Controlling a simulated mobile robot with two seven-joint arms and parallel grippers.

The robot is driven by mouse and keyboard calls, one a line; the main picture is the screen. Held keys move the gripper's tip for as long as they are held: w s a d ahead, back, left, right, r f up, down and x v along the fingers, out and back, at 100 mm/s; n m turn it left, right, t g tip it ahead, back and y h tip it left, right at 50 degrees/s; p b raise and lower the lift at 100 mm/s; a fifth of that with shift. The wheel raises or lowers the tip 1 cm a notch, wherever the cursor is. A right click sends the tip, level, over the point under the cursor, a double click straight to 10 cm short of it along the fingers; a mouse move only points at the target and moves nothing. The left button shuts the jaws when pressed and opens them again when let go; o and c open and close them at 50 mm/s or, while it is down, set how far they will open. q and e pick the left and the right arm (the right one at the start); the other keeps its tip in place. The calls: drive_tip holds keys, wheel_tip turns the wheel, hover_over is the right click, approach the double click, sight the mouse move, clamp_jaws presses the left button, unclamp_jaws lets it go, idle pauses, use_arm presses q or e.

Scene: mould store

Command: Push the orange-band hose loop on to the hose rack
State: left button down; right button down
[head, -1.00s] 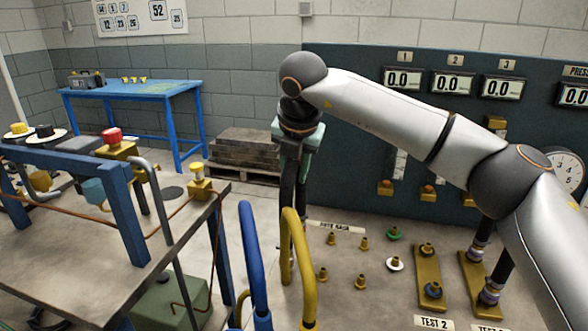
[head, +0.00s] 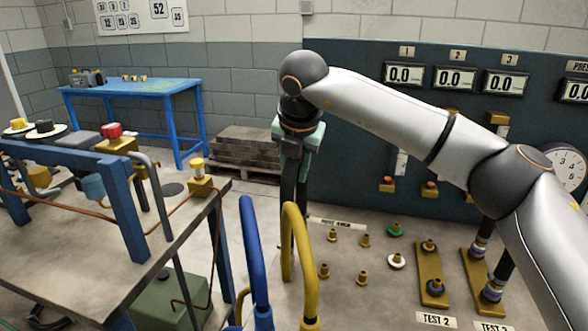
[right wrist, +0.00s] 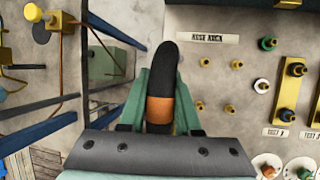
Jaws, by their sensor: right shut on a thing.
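My right gripper (head: 299,152) is shut on the black hose loop (head: 288,190), which hangs down below it in the head view. In the right wrist view the green fingers (right wrist: 160,100) clasp the hose (right wrist: 166,65) at its orange band (right wrist: 159,110). The hose rack shows as several brass pegs (head: 365,240) beside a label plate on the grey panel, also in the right wrist view (right wrist: 235,65). The loop is to the left of the pegs; I cannot tell its distance from them. My left gripper is not in view.
A blue tube (head: 256,260) and a yellow tube (head: 303,255) arch up in front. A bench (head: 90,250) with a blue frame stands at left. Green (head: 395,230) and white (head: 396,261) ringed fittings and a test plate (head: 431,270) lie right of the pegs.

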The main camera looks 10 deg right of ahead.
drive_tip(key=shift+d, duration=0.1)
drive_tip(key=c, duration=0.8)
unclamp_jaws()
drive_tip(key=shift+o, duration=1.4)
drive_tip(key=shift+v, duration=1.05)
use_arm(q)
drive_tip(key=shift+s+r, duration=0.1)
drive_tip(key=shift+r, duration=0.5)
use_arm(e)
drive_tip(key=v, duration=1)
drive_tip(key=shift+r, duration=0.2)
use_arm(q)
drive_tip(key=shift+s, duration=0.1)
use_arm(e)
drive_tip(key=shift+s, duration=0.2)
